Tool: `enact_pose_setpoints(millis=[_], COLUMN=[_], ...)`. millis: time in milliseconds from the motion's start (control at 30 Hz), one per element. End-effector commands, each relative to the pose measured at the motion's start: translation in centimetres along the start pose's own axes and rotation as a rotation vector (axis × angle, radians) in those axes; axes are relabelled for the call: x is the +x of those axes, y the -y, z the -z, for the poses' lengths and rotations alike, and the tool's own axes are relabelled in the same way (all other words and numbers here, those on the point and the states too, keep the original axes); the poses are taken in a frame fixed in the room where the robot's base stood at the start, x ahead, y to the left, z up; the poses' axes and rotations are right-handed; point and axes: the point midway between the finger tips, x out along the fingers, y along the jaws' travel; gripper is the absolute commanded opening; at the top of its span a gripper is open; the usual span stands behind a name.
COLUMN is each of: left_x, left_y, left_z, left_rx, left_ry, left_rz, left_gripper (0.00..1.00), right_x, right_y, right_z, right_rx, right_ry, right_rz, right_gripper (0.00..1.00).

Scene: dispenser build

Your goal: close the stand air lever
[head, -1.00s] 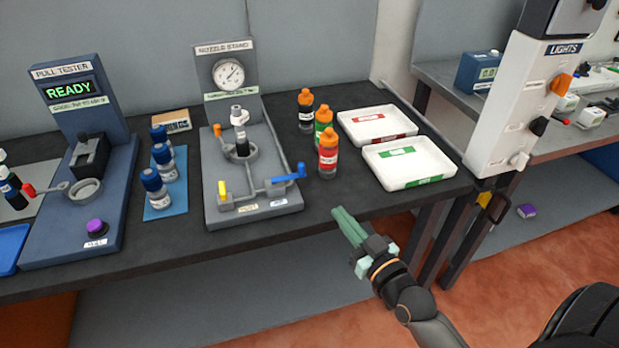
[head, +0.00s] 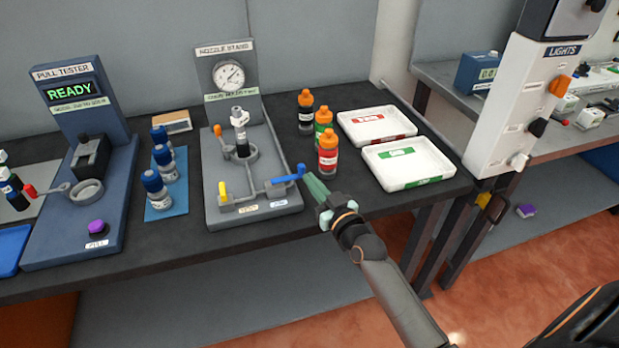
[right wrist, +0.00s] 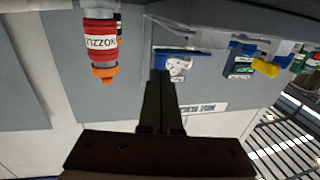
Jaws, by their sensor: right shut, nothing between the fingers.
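The nozzle stand (head: 226,130) is a grey fixture with a round gauge (head: 228,75) on its back plate. At its front are a yellow-handled lever (head: 223,192) and a blue-handled lever (head: 286,178); their small labels are too blurred to read for certain. The blue handle points right, about along the stand's front edge. My right gripper (head: 310,184) is shut and empty, its tips close to the right end of the blue handle; I cannot tell if they touch. In the right wrist view the blue handle (right wrist: 182,51) lies just beyond the fingertips. My left gripper is out of view.
Several orange-capped bottles, the nearest a red one (head: 327,158), stand just behind my right gripper. Two white trays (head: 408,181) lie to the right. A blue-capped bottle rack (head: 168,203) and the pull tester (head: 45,245) are to the left. Space in front of the bench is open.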

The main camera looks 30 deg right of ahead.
Motion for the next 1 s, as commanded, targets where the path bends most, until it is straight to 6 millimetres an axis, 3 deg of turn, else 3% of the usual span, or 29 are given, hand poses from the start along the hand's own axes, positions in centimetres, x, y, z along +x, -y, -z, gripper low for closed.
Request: enact_pose_setpoints(millis=[200,1000], left_x=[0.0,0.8], left_y=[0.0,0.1], left_z=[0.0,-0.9], left_rx=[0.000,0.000], left_ry=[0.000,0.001], left_rz=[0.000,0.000], left_gripper=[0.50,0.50], right_x=[1.4,1.9], right_y=[0.0,-0.3], right_z=[0.0,-0.1], right_rx=[0.000,-0.002], right_ry=[0.000,-0.001], right_rz=[0.000,0.049], right_gripper=[0.00,0.00])
